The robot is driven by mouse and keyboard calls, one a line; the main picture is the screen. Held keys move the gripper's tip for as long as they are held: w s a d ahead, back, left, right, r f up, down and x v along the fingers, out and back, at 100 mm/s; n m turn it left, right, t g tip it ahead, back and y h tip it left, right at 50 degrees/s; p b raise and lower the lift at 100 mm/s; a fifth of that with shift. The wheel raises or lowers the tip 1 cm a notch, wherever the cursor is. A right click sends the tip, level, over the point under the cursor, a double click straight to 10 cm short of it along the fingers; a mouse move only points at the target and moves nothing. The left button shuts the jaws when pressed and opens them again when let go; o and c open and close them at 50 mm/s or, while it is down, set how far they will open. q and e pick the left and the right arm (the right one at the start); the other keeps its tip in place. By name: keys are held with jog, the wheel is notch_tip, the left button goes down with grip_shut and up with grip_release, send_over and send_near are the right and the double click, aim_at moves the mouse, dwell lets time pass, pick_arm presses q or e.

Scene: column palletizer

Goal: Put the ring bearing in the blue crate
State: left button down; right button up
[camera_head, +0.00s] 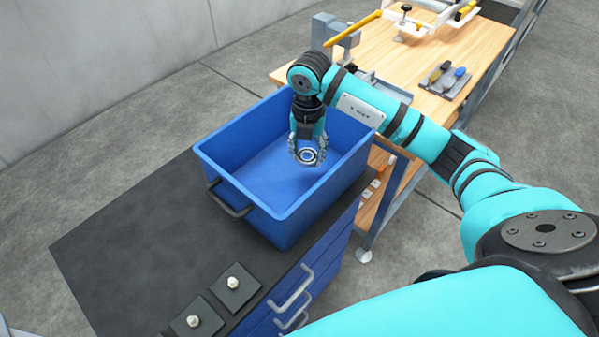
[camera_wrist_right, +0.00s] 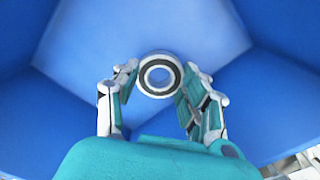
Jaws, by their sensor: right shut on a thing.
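The blue crate (camera_head: 222,179) stands on the dark top of a blue drawer cabinet. My right gripper (camera_head: 308,158) reaches down over the crate's opening, with its fingers inside the outline of the crate. It is shut on the ring bearing (camera_head: 308,156), a small ring with a metal rim and a dark band. In the right wrist view the bearing (camera_wrist_right: 159,75) sits between the fingertips, with the blue crate walls and floor around it. How high it hangs above the crate floor I cannot tell. My left gripper is not in view.
A wooden workbench (camera_head: 470,50) with tools stands behind the crate. Two small dark plates with pale knobs (camera_head: 235,285) lie on the cabinet top (camera_head: 110,250) in front. The cabinet top left of the crate is clear.

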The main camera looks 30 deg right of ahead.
aim_at(307, 178)
notch_tip(307, 178, down, 6)
jog(key=shift+f+p, duration=0.1)
jog(key=shift+p, duration=0.6)
jog(key=shift+f, duration=0.35)
jog(key=shift+f, duration=0.1)
jog(key=shift+f, duration=0.15)
jog(key=o, duration=1.3)
jog(key=shift+c, duration=0.2)
